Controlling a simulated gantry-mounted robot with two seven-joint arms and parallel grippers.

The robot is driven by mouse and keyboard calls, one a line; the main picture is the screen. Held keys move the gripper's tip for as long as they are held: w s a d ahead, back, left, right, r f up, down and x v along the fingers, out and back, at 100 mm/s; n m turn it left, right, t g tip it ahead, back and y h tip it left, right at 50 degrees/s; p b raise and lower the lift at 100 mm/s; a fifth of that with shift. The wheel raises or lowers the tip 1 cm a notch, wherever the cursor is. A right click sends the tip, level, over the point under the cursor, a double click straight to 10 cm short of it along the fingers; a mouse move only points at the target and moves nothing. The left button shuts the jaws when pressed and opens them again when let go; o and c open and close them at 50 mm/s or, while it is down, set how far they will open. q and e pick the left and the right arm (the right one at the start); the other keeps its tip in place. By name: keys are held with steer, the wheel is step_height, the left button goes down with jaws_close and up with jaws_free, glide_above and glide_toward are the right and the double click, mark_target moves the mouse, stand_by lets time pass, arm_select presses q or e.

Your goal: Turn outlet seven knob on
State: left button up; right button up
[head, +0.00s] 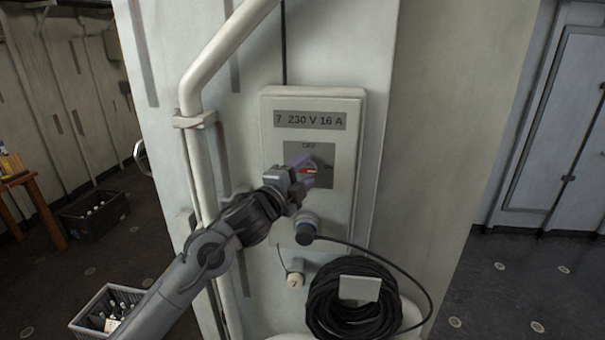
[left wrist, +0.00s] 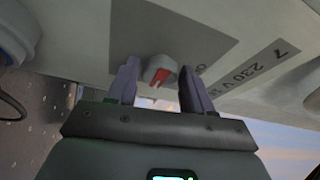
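The outlet box (head: 268,135) with the label "7 230 V 16 A" is on a pale wall panel in the head view. Its grey knob, with a red mark (head: 307,171), sits on a dark plate with "OFF" above and "ON" to the right. The mark looks roughly level there; my gripper partly hides the knob. My left gripper (head: 303,174) is at the knob. In the left wrist view the knob (left wrist: 158,68) shows between the open fingers of my left gripper (left wrist: 160,86), with a gap on each side. My right gripper is out of view.
A plug (head: 305,232) with a black cable is below the knob, above a coiled black cable (head: 325,300). A white pipe (head: 195,90) runs up the panel left of the box. Crates with bottles (head: 92,214) stand on the floor at left.

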arm_select(q)
steer(key=shift+o, duration=1.4)
steer(key=shift+s+a+f, duration=0.1)
steer(key=shift+s+a, duration=0.15)
steer(key=shift+s, duration=0.15)
steer(key=b+v, duration=0.3)
steer(key=v, duration=0.7)
